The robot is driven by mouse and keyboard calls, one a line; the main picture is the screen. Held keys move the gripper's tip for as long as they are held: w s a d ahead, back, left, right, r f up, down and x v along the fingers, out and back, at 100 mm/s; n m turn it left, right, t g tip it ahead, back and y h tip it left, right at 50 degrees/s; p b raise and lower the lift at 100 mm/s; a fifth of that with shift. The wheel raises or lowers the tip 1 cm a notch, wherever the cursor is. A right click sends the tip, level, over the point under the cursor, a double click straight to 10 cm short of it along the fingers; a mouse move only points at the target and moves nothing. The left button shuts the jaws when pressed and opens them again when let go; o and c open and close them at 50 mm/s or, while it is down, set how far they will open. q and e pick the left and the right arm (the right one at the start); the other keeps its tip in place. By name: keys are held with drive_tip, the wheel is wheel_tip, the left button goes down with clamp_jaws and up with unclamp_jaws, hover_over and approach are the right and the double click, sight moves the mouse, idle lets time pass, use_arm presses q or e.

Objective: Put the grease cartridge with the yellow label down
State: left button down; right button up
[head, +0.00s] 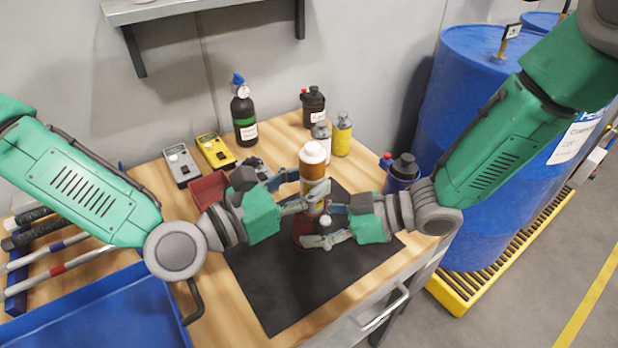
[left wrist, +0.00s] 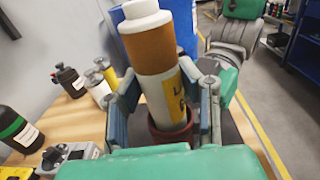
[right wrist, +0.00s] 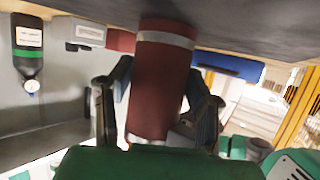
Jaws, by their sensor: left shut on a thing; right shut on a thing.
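The grease cartridge (head: 313,160) has a white cap, an orange-brown upper part and a white lower part with a yellow label, seen in the left wrist view (left wrist: 180,98). My left gripper (head: 318,197) is shut on it, and it is nearly upright above the black mat. My right gripper (head: 318,226) is shut on a dark red cylinder (right wrist: 156,85) with a silver band, lower down. In the left wrist view the cartridge's lower end is at the cylinder's rim (left wrist: 158,141); I cannot tell how deep it sits inside.
The black mat (head: 280,295) covers the table's front. A red tray (head: 208,190), yellow meter (head: 214,150), grey meter (head: 181,165), black bottle (head: 244,118) and several small bottles stand behind. A blue bin (head: 95,315) is front left; blue drums (head: 480,90) stand right.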

use_arm(q)
drive_tip(key=shift+f, duration=0.35)
drive_tip(key=c, duration=1.1)
unclamp_jaws()
drive_tip(key=shift+c, duration=0.2)
drive_tip(key=shift+r, duration=0.3)
use_arm(e)
drive_tip(key=shift+a, duration=0.15)
use_arm(q)
drive_tip(key=v, duration=1.2)
